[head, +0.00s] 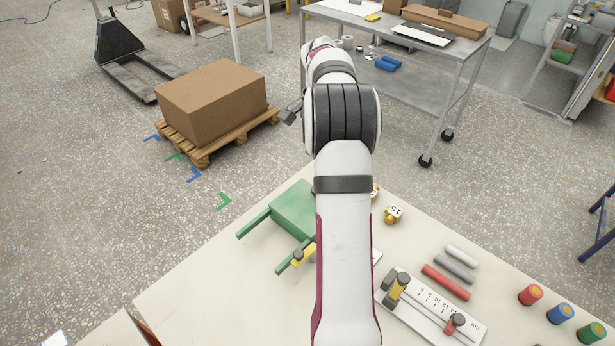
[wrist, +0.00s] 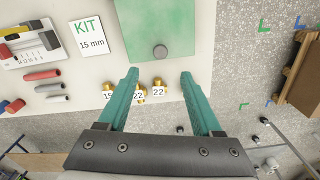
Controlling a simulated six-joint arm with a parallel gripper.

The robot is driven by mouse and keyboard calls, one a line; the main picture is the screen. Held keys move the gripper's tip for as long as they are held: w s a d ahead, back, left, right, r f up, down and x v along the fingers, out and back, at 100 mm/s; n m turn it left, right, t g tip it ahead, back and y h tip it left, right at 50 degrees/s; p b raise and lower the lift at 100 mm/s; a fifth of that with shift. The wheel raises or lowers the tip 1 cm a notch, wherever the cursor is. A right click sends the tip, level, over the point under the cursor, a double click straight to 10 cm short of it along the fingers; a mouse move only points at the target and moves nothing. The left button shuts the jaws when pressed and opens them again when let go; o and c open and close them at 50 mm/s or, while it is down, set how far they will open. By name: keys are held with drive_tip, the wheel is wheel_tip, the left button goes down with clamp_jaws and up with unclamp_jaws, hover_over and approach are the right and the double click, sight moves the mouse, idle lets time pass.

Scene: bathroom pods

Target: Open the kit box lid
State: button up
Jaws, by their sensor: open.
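The green kit box (head: 296,208) stands on the pale worktop, partly hidden behind my arm in the head view. In the wrist view its flat green lid (wrist: 150,22) fills the top middle, with a round grey knob (wrist: 160,52) near its lower edge. The lid looks closed. My gripper (wrist: 159,74) is open and empty, with two teal fingers apart. In that picture the knob lies just beyond the fingertips, between their lines; no contact shows. In the head view my gripper's fingers are hidden by the arm.
Brass fittings (wrist: 138,95) tagged 15 and 22 stand close to the box. A "KIT 15 mm" card (wrist: 90,37) and a measuring board (head: 432,308) lie beside it. Pipe pieces (head: 446,282) and coloured cylinders (head: 530,295) sit at right. Two green bars (head: 254,223) extend from the box.

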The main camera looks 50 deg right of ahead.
wheel_tip(320, 180, down, 11)
drive_tip(key=shift+r, duration=0.2)
clamp_jaws()
idle(1.3)
